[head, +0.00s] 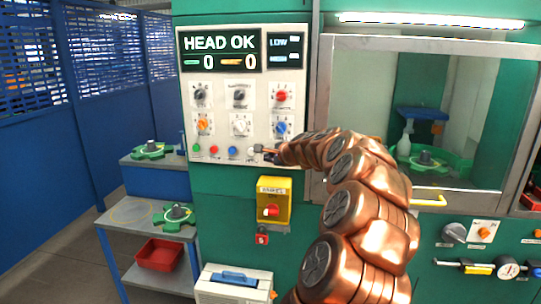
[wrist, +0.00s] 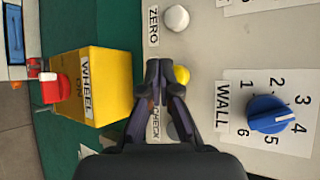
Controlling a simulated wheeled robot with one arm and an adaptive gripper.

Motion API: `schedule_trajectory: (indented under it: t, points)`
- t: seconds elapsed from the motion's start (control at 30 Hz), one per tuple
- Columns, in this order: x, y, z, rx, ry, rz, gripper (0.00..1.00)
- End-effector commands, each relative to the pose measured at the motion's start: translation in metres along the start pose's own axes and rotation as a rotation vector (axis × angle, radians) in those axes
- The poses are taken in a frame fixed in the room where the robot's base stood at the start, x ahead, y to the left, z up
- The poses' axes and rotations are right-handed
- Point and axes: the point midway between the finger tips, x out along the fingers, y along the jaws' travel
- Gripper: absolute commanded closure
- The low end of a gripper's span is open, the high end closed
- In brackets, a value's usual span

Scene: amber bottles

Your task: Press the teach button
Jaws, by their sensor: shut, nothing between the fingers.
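A grey control panel (head: 242,95) reads "HEAD OK" at its top and has a row of small buttons along its lower edge. No label reading "teach" is legible. My gripper (head: 268,153) is at the right end of this row in the head view. In the wrist view my gripper (wrist: 166,70) is shut and empty, its tips beside a yellow button (wrist: 182,75), partly covering it. I cannot tell if they touch. The yellow button's label is hidden by the fingers.
A yellow "WHEEL" box (head: 273,199) with a red knob sticks out below the panel. A blue "WALL" knob (wrist: 268,114) is right of the gripper in the wrist view. A framed window (head: 345,110) is to the right. Side tables with green fixtures (head: 153,150) are left.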

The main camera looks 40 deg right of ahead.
Motion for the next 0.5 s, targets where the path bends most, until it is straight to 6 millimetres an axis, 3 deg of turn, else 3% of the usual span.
schedule_trajectory:
  t: [0.5]
  points:
    - [0.0054,-0.0045,-0.0036,0.001,-0.001,0.0,1.0]
